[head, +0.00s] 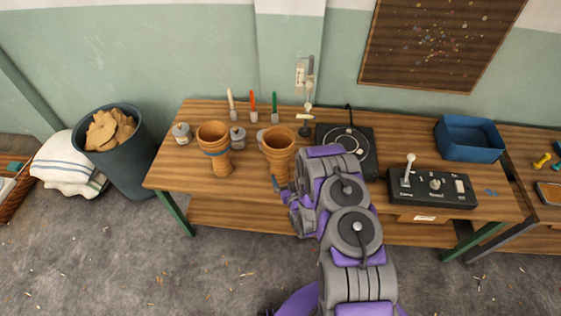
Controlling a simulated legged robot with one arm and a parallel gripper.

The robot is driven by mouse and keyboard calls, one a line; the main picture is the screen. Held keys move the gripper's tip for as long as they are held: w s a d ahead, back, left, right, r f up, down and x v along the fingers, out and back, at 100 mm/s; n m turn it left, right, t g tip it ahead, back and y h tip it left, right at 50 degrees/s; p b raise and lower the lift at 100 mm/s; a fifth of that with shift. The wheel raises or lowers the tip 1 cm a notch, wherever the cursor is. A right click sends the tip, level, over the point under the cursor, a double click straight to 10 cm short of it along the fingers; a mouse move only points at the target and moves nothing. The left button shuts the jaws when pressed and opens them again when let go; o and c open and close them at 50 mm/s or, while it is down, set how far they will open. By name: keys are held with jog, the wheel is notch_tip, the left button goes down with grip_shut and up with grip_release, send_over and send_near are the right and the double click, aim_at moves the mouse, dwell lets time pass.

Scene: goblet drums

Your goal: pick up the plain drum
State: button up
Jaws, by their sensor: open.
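Two brown goblet drums stand upright near the left half of the wooden table. The plain drum (279,146) is the right one and shows no band. The other drum (214,146) has a blue band around its bowl. My gripper (281,187) is open at the front of the plain drum, low by its narrow foot. My gripper and arm hide part of the foot. I cannot tell whether the fingers touch it or stand around it.
Small grey jars (238,138) stand close to the drums. Upright tools with white, orange and green handles (252,103) are behind. A black turntable-like device (362,139), a control box (432,190) and a blue bin (469,138) are to the right. A dark bin (126,157) stands left of the table.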

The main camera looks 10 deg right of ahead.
aim_at(281, 167)
jog(key=shift+w+a+f, duration=0.1)
jog(key=shift+w+a, duration=0.3)
jog(key=shift+w, duration=0.2)
jog(key=shift+w+a+f, duration=0.1)
jog(key=shift+w+a, duration=0.25)
jog(key=shift+w, duration=0.25)
jog(key=w, duration=0.1)
jog(key=w+b, duration=0.1)
jog(key=w, duration=0.1)
jog(key=w+f, duration=0.1)
jog(key=shift+w+d, duration=0.3)
jog(key=shift+d, duration=0.05)
jog(key=shift+w+a, duration=0.1)
jog(key=shift+w, duration=0.05)
jog(key=shift+a, duration=0.2)
jog(key=shift+c, duration=0.7)
jog(key=shift+d, duration=0.15)
jog(key=c, duration=1.5)
jog(key=shift+o, duration=0.2)
jog(key=shift+r, duration=0.15)
